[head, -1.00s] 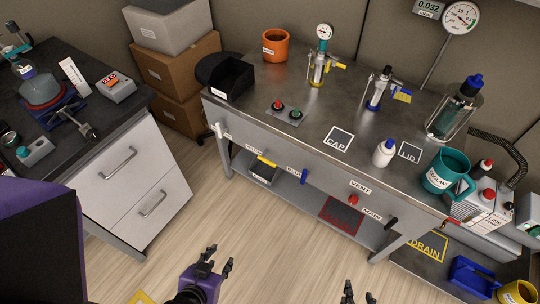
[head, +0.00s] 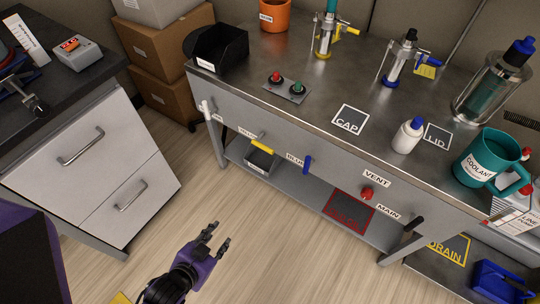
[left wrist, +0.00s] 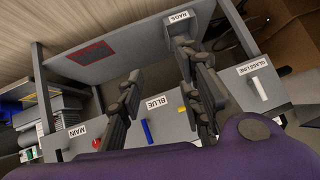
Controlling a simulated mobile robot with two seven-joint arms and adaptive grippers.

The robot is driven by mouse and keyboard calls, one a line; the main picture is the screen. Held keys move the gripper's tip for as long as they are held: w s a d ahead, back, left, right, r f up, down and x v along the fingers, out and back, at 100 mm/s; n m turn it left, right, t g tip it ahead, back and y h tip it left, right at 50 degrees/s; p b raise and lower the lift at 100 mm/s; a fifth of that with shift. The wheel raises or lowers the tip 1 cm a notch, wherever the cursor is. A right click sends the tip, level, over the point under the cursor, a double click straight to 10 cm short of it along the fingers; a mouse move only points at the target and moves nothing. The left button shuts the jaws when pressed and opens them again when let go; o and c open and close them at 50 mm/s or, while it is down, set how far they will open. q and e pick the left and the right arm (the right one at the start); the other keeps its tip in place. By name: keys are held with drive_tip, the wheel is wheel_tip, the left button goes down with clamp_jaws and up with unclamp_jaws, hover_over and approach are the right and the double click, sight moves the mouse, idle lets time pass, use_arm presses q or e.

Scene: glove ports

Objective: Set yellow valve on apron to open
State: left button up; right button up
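The yellow valve handle (head: 263,146) is on the grey apron (head: 330,172) of the steel bench, left of the blue handle. It lies roughly lengthwise along the apron; its label beside it is small and partly unclear. In the left wrist view only a bit of the yellow handle (left wrist: 182,110) shows, largely hidden by a finger. My left gripper (head: 217,238) is open and empty, above the floor in front of the bench and apart from the valve. It also shows in the left wrist view (left wrist: 160,72) with its fingers spread. My right gripper is out of view.
Along the apron are a white handle (head: 206,110), the blue handle (head: 307,165), a red knob (head: 367,193) and a black handle (head: 414,224). A lower shelf holds a bin (head: 262,160). A drawer cabinet (head: 98,150) stands at left. The floor between is clear.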

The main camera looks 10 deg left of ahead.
use_arm(q)
drive_tip(key=w+a+f+m+t+h+b, duration=0.1)
drive_tip(key=w+f+m+t+h+b, duration=0.25)
drive_tip(key=w+b, duration=0.85)
drive_tip(key=m+t+h+b, duration=0.1)
drive_tip(key=m+h+b, duration=0.7)
drive_tip(key=m, duration=1.2)
approach(267, 150)
drive_tip(key=p+x, duration=0.1)
drive_tip(key=x, duration=0.2)
drive_tip(key=shift+n+h, duration=0.25)
drive_tip(key=shift+h, duration=0.2)
drive_tip(key=x, duration=0.5)
drive_tip(key=f+x, duration=0.1)
drive_tip(key=x, duration=0.1)
drive_tip(key=shift+w+b, duration=0.4)
drive_tip(key=shift+w, duration=0.05)
clamp_jaws()
